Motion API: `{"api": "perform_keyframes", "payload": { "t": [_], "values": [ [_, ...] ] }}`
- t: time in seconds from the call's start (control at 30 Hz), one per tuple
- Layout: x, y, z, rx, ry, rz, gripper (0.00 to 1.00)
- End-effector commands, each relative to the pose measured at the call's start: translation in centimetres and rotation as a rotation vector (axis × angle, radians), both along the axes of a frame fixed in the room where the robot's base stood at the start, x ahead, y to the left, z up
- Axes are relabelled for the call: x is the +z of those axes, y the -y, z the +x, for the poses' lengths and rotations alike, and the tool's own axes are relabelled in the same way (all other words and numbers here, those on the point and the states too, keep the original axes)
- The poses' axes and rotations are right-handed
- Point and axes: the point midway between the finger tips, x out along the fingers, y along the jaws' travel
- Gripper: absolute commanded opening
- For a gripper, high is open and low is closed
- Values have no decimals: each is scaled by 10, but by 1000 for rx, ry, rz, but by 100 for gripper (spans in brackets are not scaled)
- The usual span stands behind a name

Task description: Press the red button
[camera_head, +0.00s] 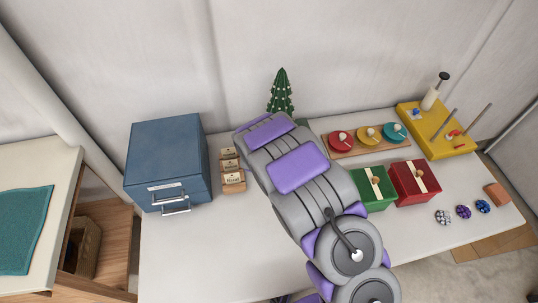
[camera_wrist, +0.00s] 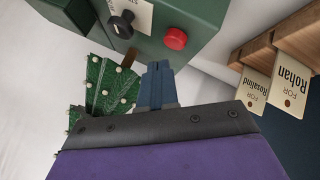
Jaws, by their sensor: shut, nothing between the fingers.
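The red button (camera_wrist: 175,38) is a round cap on the face of a dark green box (camera_wrist: 190,12) in the wrist view. A black knob (camera_wrist: 122,24) on a cream plate sits left of the button on the same face. My gripper (camera_wrist: 158,68) is shut and empty, its blue fingertips just below the button in the picture. No contact with the button shows, and the exact gap is unclear. In the head view my arm hides the button and my gripper.
A decorated tree (camera_wrist: 105,88) stands close left of my fingers; it also shows in the head view (camera_head: 281,92). Wooden tagged holders (camera_wrist: 285,45) are at right. On the table are a blue cabinet (camera_head: 168,160), green box (camera_head: 373,188) and red box (camera_head: 415,182).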

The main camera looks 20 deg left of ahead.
Motion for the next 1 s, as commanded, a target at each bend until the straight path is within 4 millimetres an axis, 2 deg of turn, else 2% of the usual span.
{"api": "perform_keyframes", "payload": {
  "t": [0.63, 1.0],
  "values": [
    [58, 0, 0, 0, 1, 0, 0],
    [59, 0, 0, 0, 0, 0, 0]
  ]
}}
